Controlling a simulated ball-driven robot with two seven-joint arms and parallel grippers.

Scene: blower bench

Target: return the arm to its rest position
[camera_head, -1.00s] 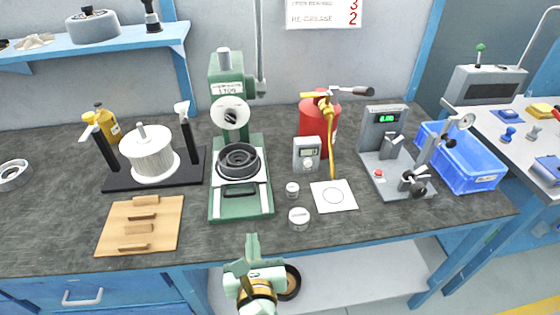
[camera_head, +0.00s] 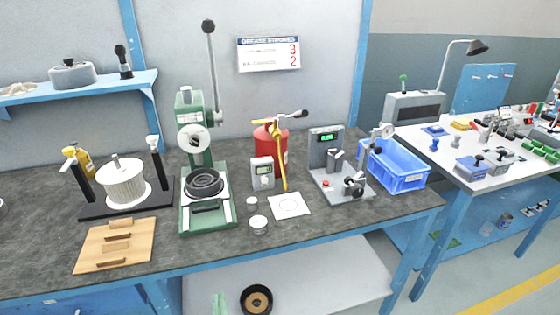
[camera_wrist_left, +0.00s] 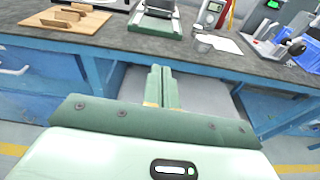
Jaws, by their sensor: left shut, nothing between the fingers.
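My left gripper (camera_head: 219,303) shows only as green fingertips at the bottom edge of the head view, in front of the bench. In the left wrist view its two green fingers (camera_wrist_left: 162,88) lie together, shut and empty. They point toward the bench's front edge, over the lower shelf in that picture, and touch nothing that I can see. The rest of the left arm is out of the head view. My right gripper is in neither view.
The dark bench top (camera_head: 330,220) carries a green press (camera_head: 208,215), a wooden block board (camera_head: 115,245), a spool stand (camera_head: 125,185), a red grease canister (camera_head: 270,145), a gauge stand (camera_head: 345,185) and a blue bin (camera_head: 397,170). A ring-shaped part (camera_head: 257,300) sits on the lower shelf.

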